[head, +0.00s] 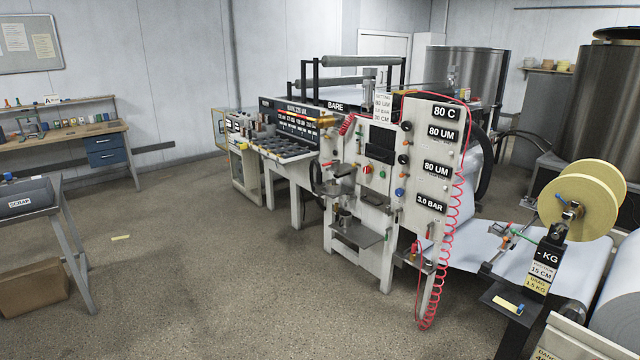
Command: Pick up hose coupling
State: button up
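A red coiled hose (447,240) hangs down the right side of the machine's white front panel and loops near the floor. Its near end rises to a small red fitting (416,248) beside a small grey shelf (428,265); this may be the hose coupling, but it is too small to tell. A shorter red coil (347,124) sits higher up at the panel's left. My gripper is not in view.
The coating machine's panel (385,190) has knobs and small shelves jutting out. A scrap bin (25,197) on a stand is at left, a workbench (65,138) behind it. A yellow reel (580,200) and paper web are at right. Open floor (210,270) lies in front.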

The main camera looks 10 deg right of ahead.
aim_at(319, 183)
jog(key=u, duration=0.15)
jog(key=i+u, duration=0.2)
jog(key=i, duration=4.3)
jog(key=i+l, duration=0.2)
jog(key=i, duration=0.2)
